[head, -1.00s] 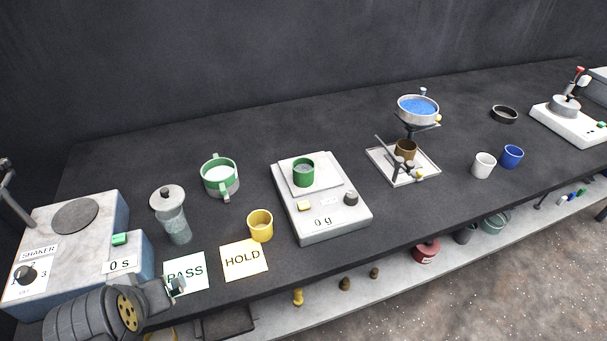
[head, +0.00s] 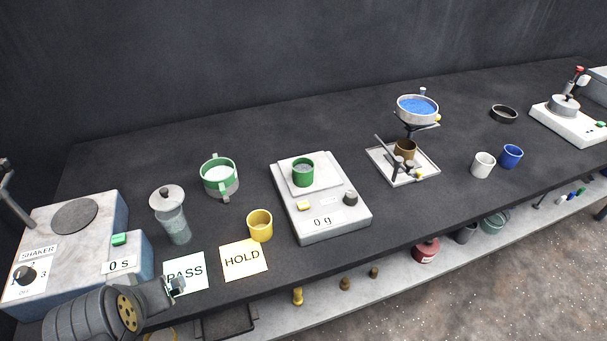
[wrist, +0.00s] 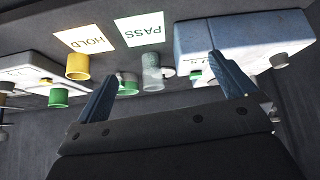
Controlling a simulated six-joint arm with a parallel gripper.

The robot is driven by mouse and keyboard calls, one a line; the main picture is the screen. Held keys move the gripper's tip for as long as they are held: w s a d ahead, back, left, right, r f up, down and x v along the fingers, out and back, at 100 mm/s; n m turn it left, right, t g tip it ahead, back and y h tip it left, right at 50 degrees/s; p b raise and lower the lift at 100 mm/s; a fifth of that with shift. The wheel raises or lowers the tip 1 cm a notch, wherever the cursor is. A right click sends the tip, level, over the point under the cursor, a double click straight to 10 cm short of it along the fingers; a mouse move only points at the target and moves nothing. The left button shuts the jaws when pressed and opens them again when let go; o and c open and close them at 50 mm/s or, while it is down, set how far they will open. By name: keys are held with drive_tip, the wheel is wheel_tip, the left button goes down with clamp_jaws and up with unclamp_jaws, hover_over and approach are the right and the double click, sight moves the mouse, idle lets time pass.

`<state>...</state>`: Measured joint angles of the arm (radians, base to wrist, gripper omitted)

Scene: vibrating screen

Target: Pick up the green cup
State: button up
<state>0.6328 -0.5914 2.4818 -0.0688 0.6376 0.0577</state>
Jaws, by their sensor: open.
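The green cup (head: 303,173) stands upright on the plate of the balance (head: 331,221), which reads 0 g. In the wrist view a green cup (wrist: 58,97) shows at the left, beside the pale balance. My gripper (head: 174,287) is at the lower left of the head view, over the edge of the PASS card, well away from the cup. In the wrist view its two blue-grey fingers (wrist: 160,78) are spread wide with nothing between them.
A yellow cup (head: 260,226) stands near the HOLD card (head: 244,260), between my gripper and the balance. A two-handled green-and-white pan (head: 219,178), a lidded jar (head: 173,219) and the shaker (head: 62,245) are at the left. A funnel stand (head: 403,166) is right of the balance.

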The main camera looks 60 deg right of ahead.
drive_tip(key=c, duration=0.6)
drive_tip(key=shift+o, duration=0.2)
drive_tip(key=n+g+h, duration=0.9)
drive_tip(key=n, duration=1.3)
approach(298, 175)
drive_tip(key=x, duration=0.8)
drive_tip(key=shift+d, duration=0.25)
drive_tip(key=shift+w+f+x, duration=0.1)
drive_tip(key=shift+f+x, duration=0.05)
drive_tip(key=shift+x, duration=0.75)
drive_tip(key=shift+w+f+x, duration=0.1)
drive_tip(key=shift+x, duration=0.8)
drive_tip(key=shift+w+f+x, duration=0.1)
drive_tip(key=shift+f+x, duration=0.05)
drive_tip(key=shift+x, duration=0.8)
